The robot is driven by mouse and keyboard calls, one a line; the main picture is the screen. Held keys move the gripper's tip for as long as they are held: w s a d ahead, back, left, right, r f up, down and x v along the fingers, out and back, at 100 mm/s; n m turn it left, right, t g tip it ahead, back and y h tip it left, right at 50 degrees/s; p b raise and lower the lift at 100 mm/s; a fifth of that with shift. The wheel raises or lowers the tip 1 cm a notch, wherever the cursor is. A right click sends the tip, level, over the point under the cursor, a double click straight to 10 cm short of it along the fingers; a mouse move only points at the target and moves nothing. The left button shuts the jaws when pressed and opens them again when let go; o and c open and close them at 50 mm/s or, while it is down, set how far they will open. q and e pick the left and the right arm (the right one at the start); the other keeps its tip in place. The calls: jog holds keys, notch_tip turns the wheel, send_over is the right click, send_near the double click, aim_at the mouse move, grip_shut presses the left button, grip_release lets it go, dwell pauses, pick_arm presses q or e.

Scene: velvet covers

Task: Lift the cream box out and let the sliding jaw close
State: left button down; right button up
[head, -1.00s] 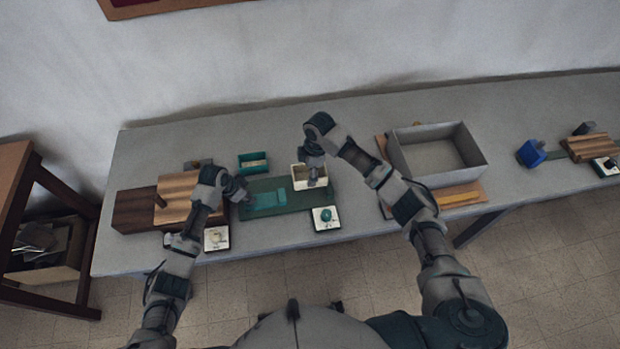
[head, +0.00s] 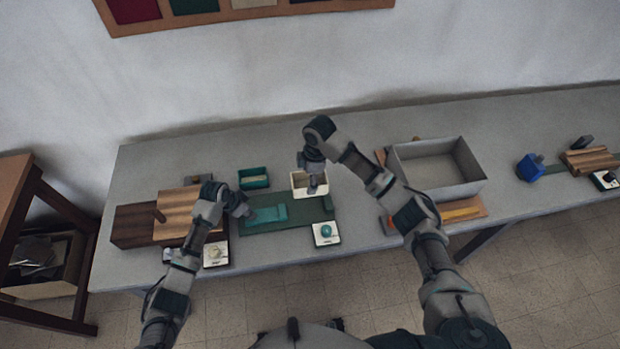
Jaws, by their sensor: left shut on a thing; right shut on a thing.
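The cream box (head: 299,190) is an open box over the right part of a dark green board (head: 300,220). My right gripper (head: 317,186) is shut on its wall; the fingertips are partly hidden in it. The box appears slightly above the board, though the gap is hard to see. The teal sliding jaw (head: 268,214) lies on the board, left of and apart from the box. My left gripper (head: 243,209) is shut at the jaw's left end, its contact small and unclear. A small dark green block (head: 328,203) stands at the board's right end.
A small teal tray (head: 253,178) stands behind the board. White tiles with round pieces lie in front (head: 326,234) and at left (head: 216,254). Wooden blocks (head: 180,205) stand left, a large grey bin (head: 437,187) right. Bare table lies behind.

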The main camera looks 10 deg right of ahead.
pick_arm(q)
jog(key=shift+w+d+r+p, duration=0.15)
jog(key=shift+d+p, duration=0.1)
jog(key=shift+d, duration=0.75)
jog(key=shift+w+d+r+p, duration=0.15)
jog(key=shift+d+p, duration=0.05)
jog(key=shift+d, duration=0.8)
pick_arm(e)
jog(key=shift+r, duration=0.5)
pick_arm(q)
jog(key=c, duration=0.9)
grip_release()
jog(key=shift+o, duration=0.9)
jog(key=shift+f, duration=0.15)
pick_arm(e)
jog(key=shift+w, duration=0.1)
pick_arm(q)
jog(key=shift+s+f, duration=0.1)
pick_arm(e)
jog(key=shift+a, duration=0.1)
pick_arm(q)
jog(key=shift+s, duration=0.1)
notch_tip(320, 180, up, 9)
jog(key=p, duration=0.9)
pick_arm(e)
notch_tip(320, 180, up, 10)
jog(key=shift+f, duration=0.2)
